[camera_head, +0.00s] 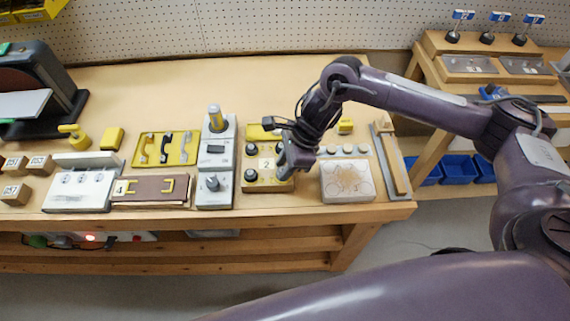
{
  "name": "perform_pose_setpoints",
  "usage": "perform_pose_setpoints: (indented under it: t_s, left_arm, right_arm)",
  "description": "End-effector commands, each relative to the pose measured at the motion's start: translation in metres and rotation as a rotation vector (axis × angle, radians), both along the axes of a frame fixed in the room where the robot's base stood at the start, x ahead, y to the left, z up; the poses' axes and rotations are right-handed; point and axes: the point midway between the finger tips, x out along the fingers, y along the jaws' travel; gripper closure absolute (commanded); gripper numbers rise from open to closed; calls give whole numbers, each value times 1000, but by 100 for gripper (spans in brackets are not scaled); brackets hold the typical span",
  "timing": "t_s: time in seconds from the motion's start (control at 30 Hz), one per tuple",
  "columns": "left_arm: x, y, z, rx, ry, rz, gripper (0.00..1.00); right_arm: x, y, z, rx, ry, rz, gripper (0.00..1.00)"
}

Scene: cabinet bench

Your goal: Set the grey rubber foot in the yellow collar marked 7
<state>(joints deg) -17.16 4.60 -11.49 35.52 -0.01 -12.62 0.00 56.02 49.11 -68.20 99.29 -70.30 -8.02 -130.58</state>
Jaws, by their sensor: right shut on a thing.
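I cannot make out a mark 7 on any yellow collar. My left gripper is not in view.
Left of the plate stands a grey panel (215,160) with knobs. Right of it is a white block (346,182) with round outlines. The bench back (270,85) is clear.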

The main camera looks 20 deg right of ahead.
Motion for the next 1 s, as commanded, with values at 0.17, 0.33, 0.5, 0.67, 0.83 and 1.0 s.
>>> perform_pose_setpoints:
  t_s: [0.17,0.33,0.5,0.67,0.83,1.0]
  left_arm:
    - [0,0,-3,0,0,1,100]
    - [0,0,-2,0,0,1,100]
    - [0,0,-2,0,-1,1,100]
    - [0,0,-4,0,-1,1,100]
    - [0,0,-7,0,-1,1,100]
    - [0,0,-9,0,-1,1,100]
  right_arm:
    - [0,1,0,1,-1,1,85]
    - [0,1,0,1,0,0,85]
    - [0,1,0,1,0,0,85]
    - [0,1,0,1,0,0,85]
    - [0,1,-1,1,-1,0,85]
    - [0,1,0,1,0,0,85]
